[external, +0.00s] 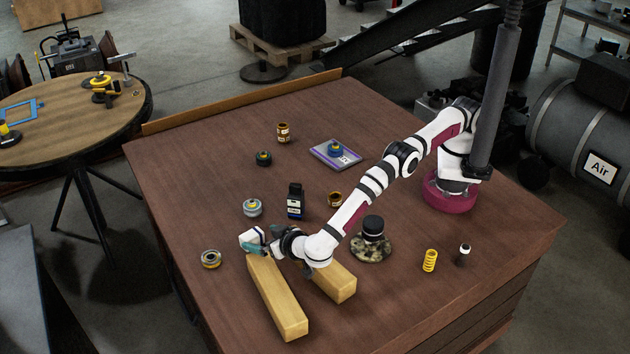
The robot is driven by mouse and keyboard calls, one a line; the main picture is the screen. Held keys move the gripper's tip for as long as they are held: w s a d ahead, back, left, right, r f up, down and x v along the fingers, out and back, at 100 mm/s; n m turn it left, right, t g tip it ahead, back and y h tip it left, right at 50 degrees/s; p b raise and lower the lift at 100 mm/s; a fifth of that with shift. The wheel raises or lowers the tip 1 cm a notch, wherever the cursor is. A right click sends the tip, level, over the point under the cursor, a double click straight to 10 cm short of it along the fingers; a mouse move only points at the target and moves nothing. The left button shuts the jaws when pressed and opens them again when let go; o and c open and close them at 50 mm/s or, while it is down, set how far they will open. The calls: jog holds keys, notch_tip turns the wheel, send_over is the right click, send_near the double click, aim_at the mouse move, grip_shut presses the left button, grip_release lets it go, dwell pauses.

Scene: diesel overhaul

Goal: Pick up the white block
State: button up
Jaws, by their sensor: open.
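My gripper (259,245) is at the left end of my outstretched arm, low over the end of a long yellow wooden beam. It is open. A small white block-like shape (249,236) with a teal area below it shows right at the fingertips. I cannot tell whether the block lies between the fingers or just beyond them, nor whether they touch it. What it rests on is hidden by the gripper.
Two yellow beams (279,303) lie beside and under the gripper. A black cylinder on a mottled base (372,242) stands right of my wrist. The table's front left is clear.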

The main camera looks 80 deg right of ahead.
aim_at(251, 234)
jog(key=x, duration=0.5)
jog(key=shift+s, duration=0.1)
jog(key=c, duration=1.3)
jog(key=shift+r, duration=0.1)
jog(key=shift+c, duration=0.2)
